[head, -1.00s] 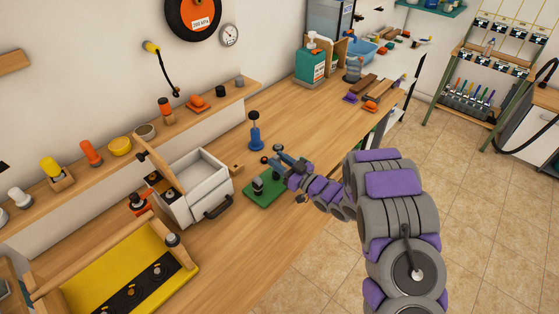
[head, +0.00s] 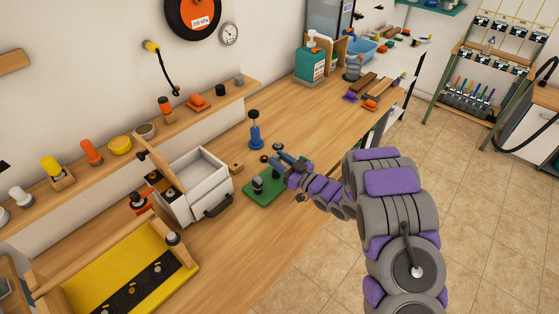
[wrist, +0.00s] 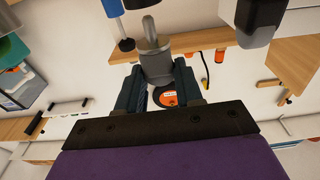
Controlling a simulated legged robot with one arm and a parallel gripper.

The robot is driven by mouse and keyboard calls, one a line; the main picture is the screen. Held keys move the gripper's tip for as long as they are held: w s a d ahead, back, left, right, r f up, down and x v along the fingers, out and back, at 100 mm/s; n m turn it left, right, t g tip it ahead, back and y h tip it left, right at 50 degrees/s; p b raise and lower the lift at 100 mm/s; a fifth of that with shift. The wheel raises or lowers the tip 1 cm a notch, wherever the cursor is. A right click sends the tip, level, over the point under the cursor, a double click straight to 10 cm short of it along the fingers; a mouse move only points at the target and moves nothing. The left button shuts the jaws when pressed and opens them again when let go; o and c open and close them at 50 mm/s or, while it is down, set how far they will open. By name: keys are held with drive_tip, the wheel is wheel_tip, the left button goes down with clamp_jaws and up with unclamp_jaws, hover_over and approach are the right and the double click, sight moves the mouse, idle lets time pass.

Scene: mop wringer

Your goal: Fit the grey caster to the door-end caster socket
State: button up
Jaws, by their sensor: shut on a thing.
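The grey caster (wrist: 155,65), a grey body with a metal stem, is between the two fingers of my gripper (wrist: 158,82) in the wrist view. My gripper is shut on it, and the stem points away from the palm. In the head view my gripper (head: 284,162) is above the green mat (head: 262,198), where the held caster is too small to make out clearly. A dark piece (head: 258,184) stands on the mat. A yellow panel (head: 95,270) with a black strip (head: 132,292) lies at the lower left. I cannot tell which spot is the door-end caster socket.
A white box (head: 200,178) with a drawer and dark handle stands left of the mat. A blue post (head: 255,132) stands behind the mat. A wall shelf (head: 215,101) holds several coloured parts. The wooden bench (head: 235,250) is clear in front of the box.

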drive_tip(key=shift+f, duration=0.75)
drive_tip(key=o, duration=1.1)
drive_tip(key=shift+s+d+f, duration=0.1)
drive_tip(key=shift+f, duration=0.1)
drive_tip(key=shift+d+f, duration=0.1)
drive_tip(key=shift+d, duration=0.2)
drive_tip(key=p+v, duration=0.1)
drive_tip(key=v, duration=1.5)
drive_tip(key=shift+s+d+p, duration=0.25)
drive_tip(key=shift+s+p, duration=0.1)
